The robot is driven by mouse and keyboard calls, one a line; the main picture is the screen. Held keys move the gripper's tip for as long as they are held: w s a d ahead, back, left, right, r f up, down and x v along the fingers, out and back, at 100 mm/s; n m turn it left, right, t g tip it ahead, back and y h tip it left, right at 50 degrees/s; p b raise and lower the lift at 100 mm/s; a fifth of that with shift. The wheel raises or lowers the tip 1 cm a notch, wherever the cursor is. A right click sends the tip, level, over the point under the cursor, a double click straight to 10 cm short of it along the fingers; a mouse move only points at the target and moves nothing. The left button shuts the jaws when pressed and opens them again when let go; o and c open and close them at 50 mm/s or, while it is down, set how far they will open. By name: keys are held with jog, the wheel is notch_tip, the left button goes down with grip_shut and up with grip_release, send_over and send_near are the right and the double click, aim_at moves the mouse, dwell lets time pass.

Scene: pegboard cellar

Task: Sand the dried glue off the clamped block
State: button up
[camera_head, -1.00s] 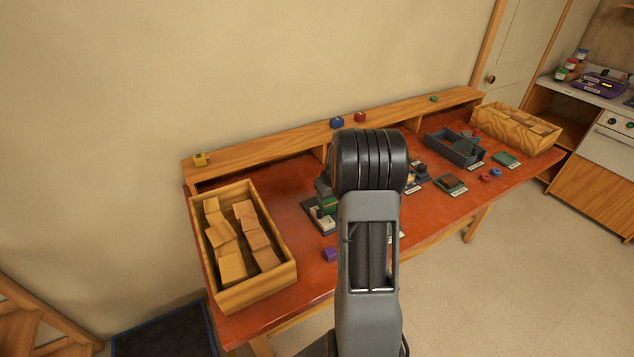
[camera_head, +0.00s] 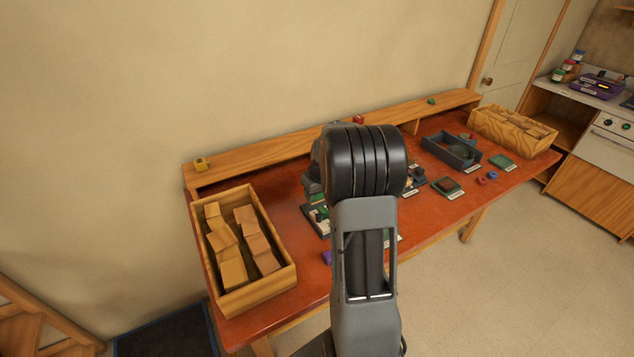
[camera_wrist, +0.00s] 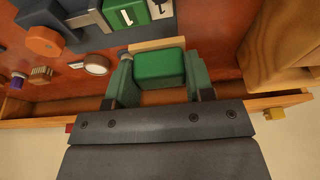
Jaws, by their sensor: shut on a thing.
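My gripper (camera_wrist: 160,60) is shut on a green block (camera_wrist: 160,70) with a tan strip along its far side, likely the sanding block. In the wrist view it is held over the red-brown bench, just below a dark grey clamp (camera_wrist: 78,22) with an orange knob. By the clamp's jaw is a green piece (camera_wrist: 125,12) with white marks, cut by the top edge; I cannot tell whether the marks are glue. The held block looks apart from it. In the head view my arm hides the gripper and most of the clamp; part of its base (camera_head: 318,218) shows.
An open wooden crate of tan pieces (camera_head: 286,285) stands at the bench's left end, another (camera_head: 478,121) at its right end. A raised shelf (camera_head: 245,160) runs along the back. A grey tray (camera_head: 437,149) and small green pads lie right of my arm.

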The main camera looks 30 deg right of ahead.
jog(key=shift+r+p, duration=0.65)
jog(key=shift+r, duration=0.7)
